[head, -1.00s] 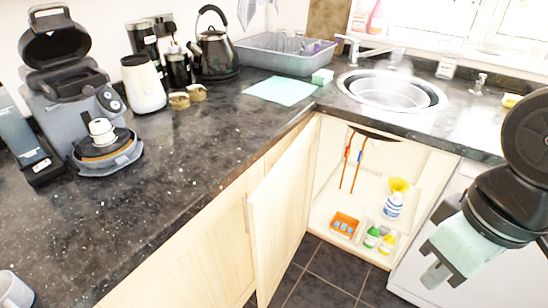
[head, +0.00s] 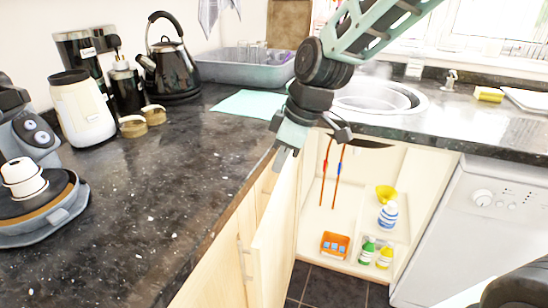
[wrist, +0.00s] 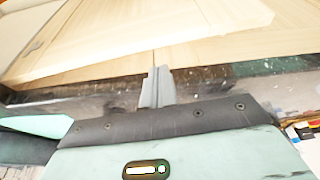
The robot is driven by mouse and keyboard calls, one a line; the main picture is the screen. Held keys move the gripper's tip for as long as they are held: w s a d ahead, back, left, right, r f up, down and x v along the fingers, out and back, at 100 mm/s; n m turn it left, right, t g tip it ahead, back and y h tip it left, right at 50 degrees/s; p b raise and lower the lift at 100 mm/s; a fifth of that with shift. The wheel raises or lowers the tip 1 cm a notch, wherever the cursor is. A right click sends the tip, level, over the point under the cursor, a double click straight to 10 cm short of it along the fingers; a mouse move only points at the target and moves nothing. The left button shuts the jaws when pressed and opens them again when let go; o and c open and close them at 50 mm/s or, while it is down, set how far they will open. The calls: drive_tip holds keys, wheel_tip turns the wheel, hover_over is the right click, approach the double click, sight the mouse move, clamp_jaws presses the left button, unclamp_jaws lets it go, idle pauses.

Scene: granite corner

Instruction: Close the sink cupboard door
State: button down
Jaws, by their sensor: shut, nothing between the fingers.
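The sink cupboard door (head: 275,248) is pale wood and stands open, swung out to the left of the cupboard opening. Its handle cannot be made out clearly. The sink cupboard (head: 318,205) is open under the counter, with its inside in view. My gripper (head: 282,160) is shut and empty, pointing down by the counter's front edge, near the top of the open door. In the wrist view my gripper's fingers (wrist: 156,88) are together in front of pale wood panels (wrist: 130,45). I cannot tell whether they touch the wood.
Inside the cupboard are an orange box (head: 335,244), bottles (head: 367,248), a striped container (head: 388,216) and a yellow funnel (head: 386,194). A white appliance (head: 470,215) stands to the right. The kettle (head: 172,62) and coffee maker crowd the left counter.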

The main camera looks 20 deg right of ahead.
drive_tip(key=x, duration=0.6)
drive_tip(key=shift+f, duration=0.3)
